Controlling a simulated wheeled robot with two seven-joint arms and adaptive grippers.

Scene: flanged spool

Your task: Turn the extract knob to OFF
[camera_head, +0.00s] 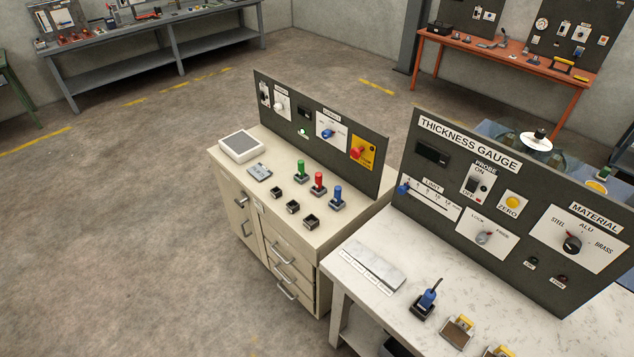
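No label reading EXTRACT can be made out, so I cannot tell which knob is the extract knob. The dark panel (287,110) on the beige cabinet carries a white knob (279,106), a blue knob (327,134) and a red knob (357,152) on a yellow plate; their labels are too small to read. The nearer THICKNESS GAUGE panel (440,185) has a grey knob (484,238) on a white plate and a black MATERIAL knob (572,244) whose pointer is near ALU. Neither of my grippers is in view.
The beige cabinet (235,185) holds green, red and blue handled pieces and a white box (240,146). A grey bench (125,62) and an orange bench (500,52) stand behind. Floor at left is clear.

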